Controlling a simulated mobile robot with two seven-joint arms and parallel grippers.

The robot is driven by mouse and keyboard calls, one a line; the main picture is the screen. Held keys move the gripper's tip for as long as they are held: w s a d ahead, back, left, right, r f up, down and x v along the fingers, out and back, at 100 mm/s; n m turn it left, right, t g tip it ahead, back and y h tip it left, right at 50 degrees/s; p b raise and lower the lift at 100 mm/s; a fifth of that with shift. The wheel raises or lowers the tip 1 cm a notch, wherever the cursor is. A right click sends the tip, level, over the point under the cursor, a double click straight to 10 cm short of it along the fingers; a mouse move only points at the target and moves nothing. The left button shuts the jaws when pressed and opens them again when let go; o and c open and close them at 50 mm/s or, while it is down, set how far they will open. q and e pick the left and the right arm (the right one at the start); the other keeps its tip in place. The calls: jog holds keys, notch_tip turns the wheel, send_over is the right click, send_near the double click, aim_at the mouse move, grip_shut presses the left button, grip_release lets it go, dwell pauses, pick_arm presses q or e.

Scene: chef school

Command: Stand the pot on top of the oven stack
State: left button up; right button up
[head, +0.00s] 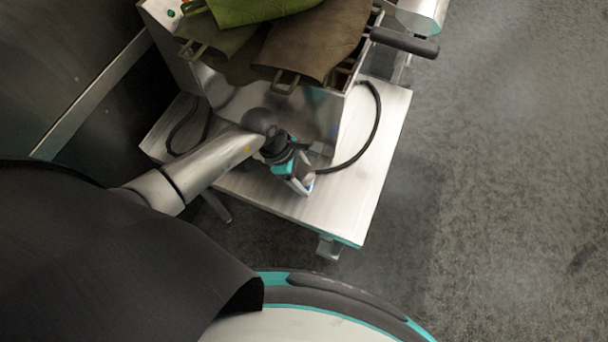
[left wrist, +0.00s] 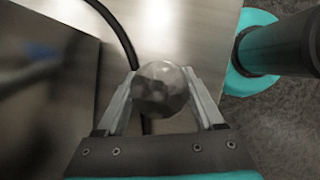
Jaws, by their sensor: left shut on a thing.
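My left gripper (head: 297,172) reaches down to the steel table in front of a boxy steel unit (head: 245,105), which may be the oven stack. In the left wrist view its fingers (left wrist: 162,97) are closed around a round, shiny grey thing (left wrist: 160,85). This may be the pot, but its full shape cannot be told. In the head view my arm and gripper mostly hide what is held. My right gripper is in neither view.
Green cloth (head: 250,10) and brown cloth (head: 310,45) items with loops lie on the steel unit. A dark handle (head: 405,42) juts out at its right. A black cable (head: 374,115) loops over the steel table (head: 345,195). Open floor (head: 510,190) lies to the right.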

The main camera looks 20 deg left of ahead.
pick_arm(q)
jog(key=shift+f, duration=0.15)
jog(key=o, duration=1.5)
jog(key=shift+r, duration=0.2)
